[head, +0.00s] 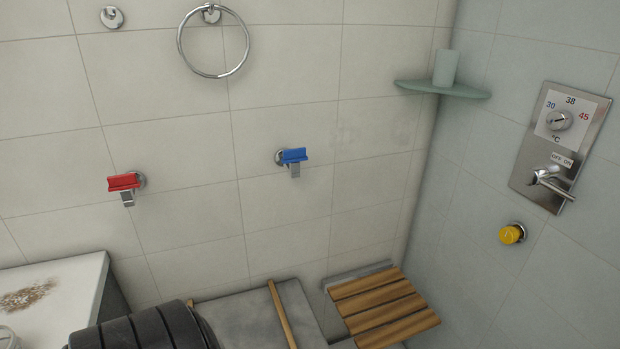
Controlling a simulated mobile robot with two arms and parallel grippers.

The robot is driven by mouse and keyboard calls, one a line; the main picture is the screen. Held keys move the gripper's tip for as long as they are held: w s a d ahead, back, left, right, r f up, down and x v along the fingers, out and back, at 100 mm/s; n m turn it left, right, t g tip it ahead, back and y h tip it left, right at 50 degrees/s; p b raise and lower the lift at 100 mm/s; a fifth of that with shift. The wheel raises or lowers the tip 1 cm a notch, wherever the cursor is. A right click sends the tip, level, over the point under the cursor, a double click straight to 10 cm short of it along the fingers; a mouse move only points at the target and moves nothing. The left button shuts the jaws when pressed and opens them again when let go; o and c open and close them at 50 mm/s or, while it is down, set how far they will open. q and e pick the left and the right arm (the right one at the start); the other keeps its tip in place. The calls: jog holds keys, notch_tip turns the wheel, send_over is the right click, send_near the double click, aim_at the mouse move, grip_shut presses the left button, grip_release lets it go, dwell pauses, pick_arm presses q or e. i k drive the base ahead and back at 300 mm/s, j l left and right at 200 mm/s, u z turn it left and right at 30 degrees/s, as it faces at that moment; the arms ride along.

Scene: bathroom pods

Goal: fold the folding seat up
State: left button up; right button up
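The folding seat (385,307) has wooden slats and is fixed low on the tiled back wall near the right corner. It is folded down, sticking out from the wall roughly level. A grey mounting strip (357,275) runs along its wall side. No gripper shows in the head view. A dark ribbed part at the bottom left may be part of my own arm, with no fingers visible.
A red-handled valve (125,186) and a blue-handled valve (292,158) stick out of the wall. A corner shelf (444,90) holds a cup (446,67). A shower control panel (560,145) and yellow knob (511,234) are right. A white counter (60,297) stands left.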

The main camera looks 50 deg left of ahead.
aim_at(381, 338)
jog(key=u, duration=1.3)
jog(key=k+l+u, duration=0.1)
jog(key=l+u, duration=0.4)
jog(key=k+j, duration=0.05)
